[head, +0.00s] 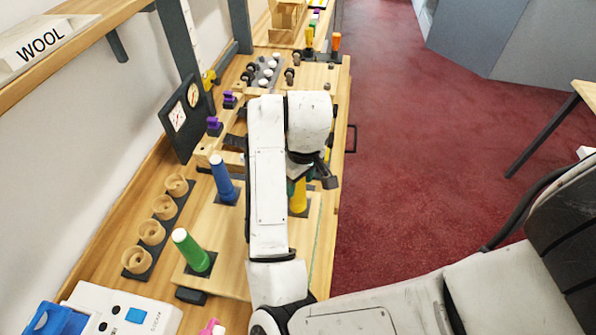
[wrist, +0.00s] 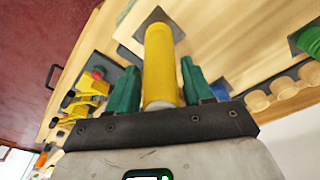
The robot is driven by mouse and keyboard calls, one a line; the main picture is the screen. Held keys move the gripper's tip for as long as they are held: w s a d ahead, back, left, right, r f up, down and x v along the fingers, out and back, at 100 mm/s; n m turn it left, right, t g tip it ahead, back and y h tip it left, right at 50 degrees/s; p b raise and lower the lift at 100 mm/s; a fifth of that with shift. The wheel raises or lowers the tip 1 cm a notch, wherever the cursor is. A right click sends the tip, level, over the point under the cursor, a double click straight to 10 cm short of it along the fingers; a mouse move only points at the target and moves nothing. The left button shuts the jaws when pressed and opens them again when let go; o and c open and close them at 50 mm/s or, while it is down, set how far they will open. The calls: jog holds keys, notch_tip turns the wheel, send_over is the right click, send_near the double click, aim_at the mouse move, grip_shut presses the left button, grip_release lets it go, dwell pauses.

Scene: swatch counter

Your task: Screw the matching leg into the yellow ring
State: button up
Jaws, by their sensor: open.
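A yellow leg (wrist: 158,65) stands between the two teal fingers of my gripper (wrist: 159,75) in the wrist view. The fingers are open, one on each side, with narrow gaps showing. The leg's far end meets a dark square plate (wrist: 178,32) on a pale wooden board. In the head view the yellow leg (head: 299,198) is partly behind my arm. No yellow ring is clearly visible; the leg's far end covers that spot. On the same board (head: 226,232) stand a blue leg (head: 222,178) and a green leg (head: 190,248), each on a dark plate.
A row of round wooden cups (head: 164,207) lies left of the board. A dark panel with dials (head: 182,117) stands behind. Purple pieces (head: 214,125) and a grey tray with white knobs (head: 265,72) are farther back. Open red floor (head: 430,150) lies to the right.

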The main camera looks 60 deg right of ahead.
jog(key=n, duration=0.3)
jog(key=shift+w, duration=0.1)
jog(key=n+y, duration=0.1)
jog(key=n, duration=0.4)
jog(key=shift+n, duration=0.4)
jog(key=shift+c, duration=0.4)
jog(key=c, duration=0.7)
jog(key=m+b, duration=0.2)
jog(key=m, duration=0.4)
jog(key=shift+f+m+h, duration=0.15)
jog(key=shift+m+h, duration=0.25)
jog(key=shift+c, duration=0.2)
jog(key=m+b, duration=0.1)
jog(key=m, duration=0.3)
jog(key=shift+m, duration=0.3)
jog(key=o, duration=1.1)
jog(key=shift+o, duration=0.7)
